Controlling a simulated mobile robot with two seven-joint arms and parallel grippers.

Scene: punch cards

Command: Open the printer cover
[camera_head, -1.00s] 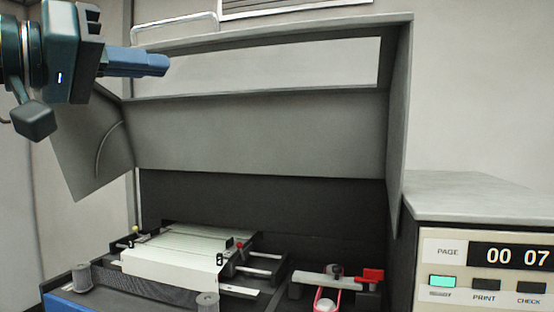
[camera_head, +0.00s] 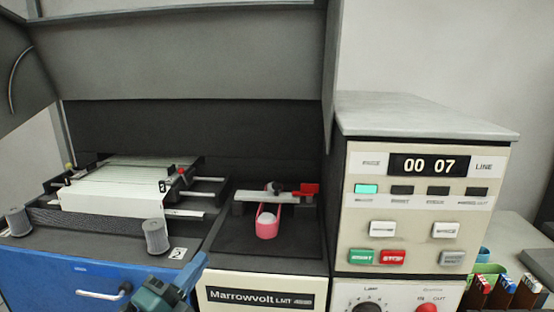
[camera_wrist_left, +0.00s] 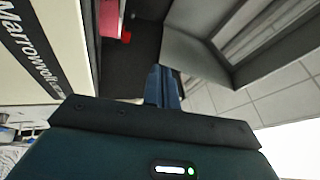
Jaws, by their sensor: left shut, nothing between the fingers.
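The grey printer cover (camera_head: 190,50) stands raised above the printer in the head view, with its top cut off by the frame. Its dark interior is exposed, with a sheet of white paper (camera_head: 115,205) on the black carriage. My left gripper (camera_head: 196,268) is low at the bottom edge of the head view, in front of the printer and well below the cover. Its blue fingers are together and empty. They also show in the left wrist view (camera_wrist_left: 161,78), pointing away from the camera. My right gripper is not in view.
A cream control panel (camera_head: 425,210) with a "00 07" display stands right of the printer. A pink-banded mechanism with a red tab (camera_head: 306,190) sits inside the printer on the right. A blue front panel with a handle (camera_head: 95,292) is at lower left.

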